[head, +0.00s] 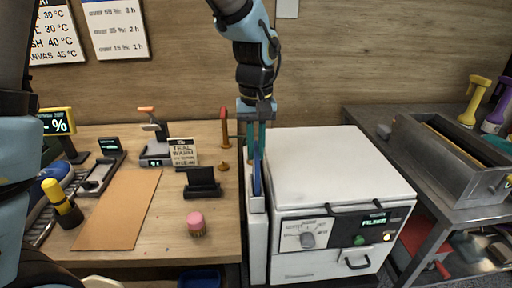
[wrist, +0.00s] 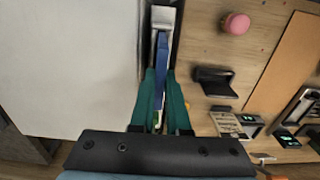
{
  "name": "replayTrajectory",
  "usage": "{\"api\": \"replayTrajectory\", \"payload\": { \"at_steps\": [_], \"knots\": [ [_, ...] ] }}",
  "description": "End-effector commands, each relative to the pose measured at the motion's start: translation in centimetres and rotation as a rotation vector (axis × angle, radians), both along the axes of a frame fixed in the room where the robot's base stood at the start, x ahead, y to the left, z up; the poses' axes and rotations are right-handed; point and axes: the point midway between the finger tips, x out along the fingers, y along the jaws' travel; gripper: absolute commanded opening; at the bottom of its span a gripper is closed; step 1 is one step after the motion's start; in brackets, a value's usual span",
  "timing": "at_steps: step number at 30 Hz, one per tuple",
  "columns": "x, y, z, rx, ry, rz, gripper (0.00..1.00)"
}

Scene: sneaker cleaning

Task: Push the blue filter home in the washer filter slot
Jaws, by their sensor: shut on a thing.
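The blue filter (head: 258,183) is a thin upright strip at the left side of the white washer (head: 335,165). Its lower end is at the narrow white filter slot (head: 257,204); how deep it sits I cannot tell. My gripper (head: 257,155) points down with its teal fingers shut on the filter. In the wrist view the blue filter (wrist: 161,60) runs between the two fingers (wrist: 161,95) toward the pale slot piece (wrist: 162,17). The fingers hide part of the filter.
The wooden table left of the slot holds a black stand (head: 201,183), a pink-topped cylinder (head: 196,222), a small sign (head: 183,152) and a brown board (head: 118,208). A metal basin (head: 450,160) stands right of the washer. The washer top is clear.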

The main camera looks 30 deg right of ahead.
Motion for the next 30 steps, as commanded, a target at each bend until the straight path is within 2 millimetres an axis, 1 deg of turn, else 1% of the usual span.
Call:
{"api": "replayTrajectory", "payload": {
  "at_steps": [30],
  "knots": [
    [0.0,0.0,-2.5,0.000,0.000,0.000,0.00]
  ]
}}
